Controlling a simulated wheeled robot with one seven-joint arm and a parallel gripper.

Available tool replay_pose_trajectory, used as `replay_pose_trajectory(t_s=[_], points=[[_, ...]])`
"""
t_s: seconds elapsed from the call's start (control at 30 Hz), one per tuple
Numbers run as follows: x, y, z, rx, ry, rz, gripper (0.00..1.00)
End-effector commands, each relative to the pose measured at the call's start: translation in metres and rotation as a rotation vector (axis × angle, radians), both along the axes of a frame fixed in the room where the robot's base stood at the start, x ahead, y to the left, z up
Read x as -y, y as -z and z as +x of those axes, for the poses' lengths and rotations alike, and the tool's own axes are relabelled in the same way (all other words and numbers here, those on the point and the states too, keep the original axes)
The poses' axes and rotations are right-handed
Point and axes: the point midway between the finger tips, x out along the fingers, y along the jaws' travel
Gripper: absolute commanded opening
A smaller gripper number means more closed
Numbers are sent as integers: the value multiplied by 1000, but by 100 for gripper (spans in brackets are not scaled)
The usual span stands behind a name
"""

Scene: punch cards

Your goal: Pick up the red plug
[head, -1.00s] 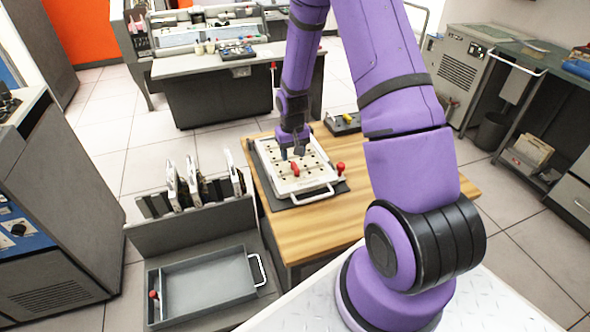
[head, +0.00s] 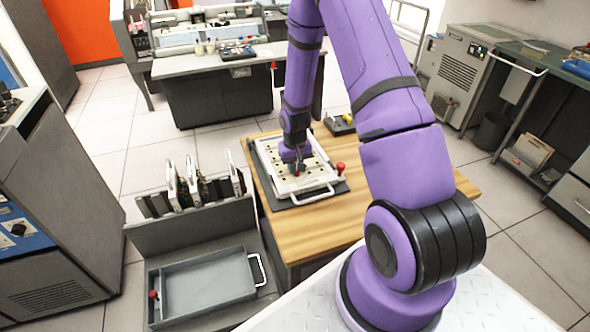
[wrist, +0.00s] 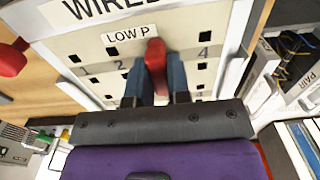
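The red plug (wrist: 155,58) stands on the pale panel (wrist: 95,70) near the "LOW P" label in the wrist view. My gripper (wrist: 160,72) has one blue-grey finger on each side of the plug's lower part, very close to it. Whether the fingers press on it is not clear. In the head view my gripper (head: 298,170) is down over the panel (head: 322,180) on the wooden table, and it mostly hides the plug there.
A red knob (head: 340,167) sits at the panel's right edge, and a handle (head: 313,196) is at its front. A grey tray (head: 205,282) and a rack of upright cards (head: 190,190) stand to the left. The table front (head: 315,236) is clear.

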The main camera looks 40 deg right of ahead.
Motion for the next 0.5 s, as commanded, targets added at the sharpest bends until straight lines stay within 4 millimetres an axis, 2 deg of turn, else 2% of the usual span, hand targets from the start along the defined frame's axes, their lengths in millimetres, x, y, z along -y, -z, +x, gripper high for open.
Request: replay_pose_trajectory(t_s=[0.33,0.5], points=[[0,-1,0,0,0,0,0],[0,-9,0,2,1,-1,0]])
